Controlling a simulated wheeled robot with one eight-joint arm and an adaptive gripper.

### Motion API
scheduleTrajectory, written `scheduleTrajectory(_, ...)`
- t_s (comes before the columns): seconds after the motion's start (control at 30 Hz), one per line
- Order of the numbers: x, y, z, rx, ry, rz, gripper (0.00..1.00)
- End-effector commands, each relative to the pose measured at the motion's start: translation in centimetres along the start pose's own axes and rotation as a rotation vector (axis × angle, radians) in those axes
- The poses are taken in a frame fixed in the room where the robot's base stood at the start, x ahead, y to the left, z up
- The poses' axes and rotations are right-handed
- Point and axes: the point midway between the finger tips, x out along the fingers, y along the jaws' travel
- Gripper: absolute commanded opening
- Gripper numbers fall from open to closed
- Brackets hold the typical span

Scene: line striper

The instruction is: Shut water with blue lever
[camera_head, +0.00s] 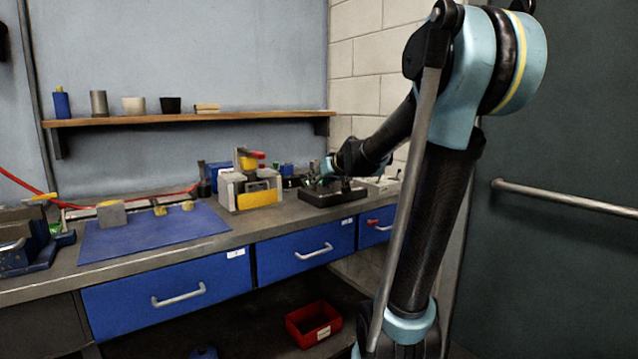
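My arm reaches over the right end of the workbench (215,245). My gripper (314,182) is at its far end, small and dark, low over a black base plate (333,196) with several small fittings. I cannot make out its fingers or whether they touch anything. A small blue part (287,170) stands just left of my gripper among dark fittings. It may be the blue lever, but it is too small to tell. The water valve and any pipe cannot be made out clearly; my arm and gripper hide part of that area.
A grey and yellow device with a red top (249,186) stands left of the plate. A blue mat (150,236) holds a grey block (111,214). A shelf (190,117) hangs above. Blue drawers (306,249) are below, and a red bin (314,324) sits lower.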

Motion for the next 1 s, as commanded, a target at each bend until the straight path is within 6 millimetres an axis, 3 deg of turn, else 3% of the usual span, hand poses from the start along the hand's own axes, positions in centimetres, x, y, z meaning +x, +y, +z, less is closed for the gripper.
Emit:
scheduleTrajectory(0.8,-9.4,0.1,0.1,0.001,-0.001,0.002,0.35)
scheduleTrajectory(1.0,-11.0,0.1,0.1,0.001,-0.002,0.001,0.35)
